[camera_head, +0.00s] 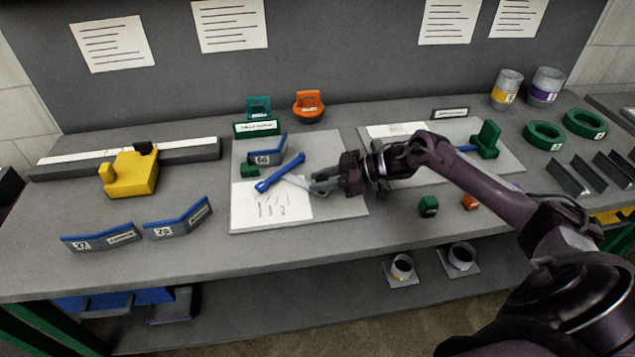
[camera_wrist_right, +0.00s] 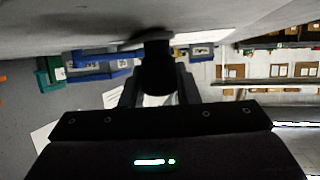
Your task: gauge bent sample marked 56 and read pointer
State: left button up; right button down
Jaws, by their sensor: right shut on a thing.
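My right gripper (camera_head: 322,184) comes in from the right, low over the pale board (camera_head: 335,205) in the middle of the bench. It is shut on a grey part next to a blue bar (camera_head: 278,177), apparently a gauge arm; the exact grip is unclear. A blue-and-grey bent sample (camera_head: 268,157) stands just behind the bar, with a number tag too small to read surely. A small green block (camera_head: 250,170) is beside it. In the right wrist view a dark piece (camera_wrist_right: 158,65) sits between my fingers, with blue parts (camera_wrist_right: 95,68) to the left. No pointer reading is legible. My left gripper is not in view.
Bent samples tagged 27 (camera_head: 102,238) and apparently 26 (camera_head: 178,220) stand at front left, near a yellow tool (camera_head: 130,174). A second board (camera_head: 510,160) with a green fixture (camera_head: 486,140) lies right. Small blocks (camera_head: 428,206) sit at the front edge.

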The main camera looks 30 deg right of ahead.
jog(key=shift+w+d, duration=0.1)
jog(key=c, duration=1.1)
grip_release()
jog(key=b+v, duration=0.1)
jog(key=v, duration=0.6)
jog(key=shift+d, duration=0.1)
jog(key=shift+s+d+r, duration=0.15)
jog(key=shift+s+r, duration=0.05)
jog(key=shift+s, duration=0.05)
